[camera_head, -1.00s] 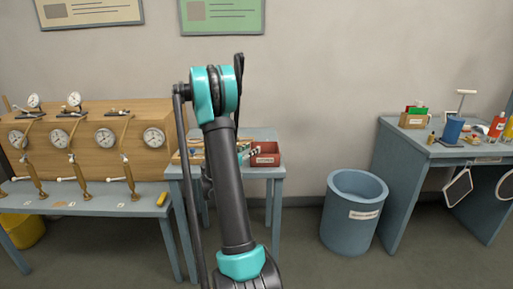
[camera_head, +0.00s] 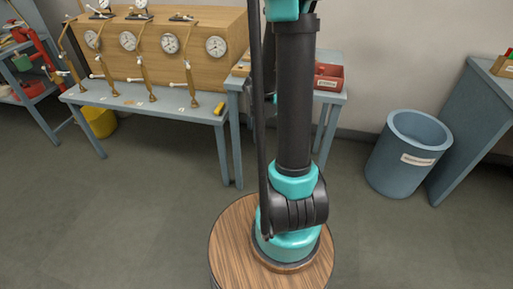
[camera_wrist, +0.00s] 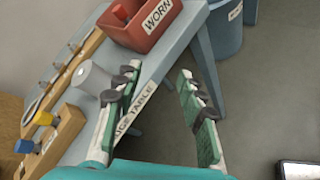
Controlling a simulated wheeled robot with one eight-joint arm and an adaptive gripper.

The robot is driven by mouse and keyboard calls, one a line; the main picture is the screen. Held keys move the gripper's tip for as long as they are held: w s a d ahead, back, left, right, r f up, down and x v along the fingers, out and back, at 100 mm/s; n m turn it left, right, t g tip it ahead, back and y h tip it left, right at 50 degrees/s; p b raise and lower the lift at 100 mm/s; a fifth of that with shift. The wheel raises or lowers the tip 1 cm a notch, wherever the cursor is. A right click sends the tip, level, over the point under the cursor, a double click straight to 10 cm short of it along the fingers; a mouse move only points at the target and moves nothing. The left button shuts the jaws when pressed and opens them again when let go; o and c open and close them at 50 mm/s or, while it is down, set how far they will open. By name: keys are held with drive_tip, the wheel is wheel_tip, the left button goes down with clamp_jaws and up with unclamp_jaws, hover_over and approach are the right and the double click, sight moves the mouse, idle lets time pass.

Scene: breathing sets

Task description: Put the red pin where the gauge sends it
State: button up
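In the wrist view, my gripper (camera_wrist: 157,80) is open and empty, above the edge of a blue-grey table (camera_wrist: 178,38). A red bin (camera_wrist: 158,34) marked "WORN" stands on that table; a reddish piece (camera_wrist: 122,12) shows inside, but I cannot tell whether it is the red pin. A wooden rack (camera_wrist: 72,122) holds a blue-topped piece (camera_wrist: 42,118) and an orange-yellow piece (camera_wrist: 24,146). A grey cylinder (camera_wrist: 90,78) stands beside the rack. Several round gauges (camera_head: 170,43) are on the wooden box in the head view; their readings are too small to tell.
A bench (camera_head: 150,98) carries the gauge box (camera_head: 150,66), with brass levers and a yellow item (camera_head: 219,108). A blue bin (camera_head: 405,160) stands on the floor at right, near another table (camera_head: 470,120). A yellow bucket (camera_head: 98,121) is under the bench. Floor between is clear.

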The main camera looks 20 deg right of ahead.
drive_tip(key=s+a+f+m+y, duration=0.4)
drive_tip(key=s+a+m+y, duration=0.2)
drive_tip(key=s+a, duration=0.4)
drive_tip(key=s+a+f+m+y, duration=0.4)
drive_tip(key=s+a+m, duration=0.4)
drive_tip(key=a, duration=0.6)
drive_tip(key=shift+s+g+y, duration=0.4)
drive_tip(key=shift+s+y, duration=0.5)
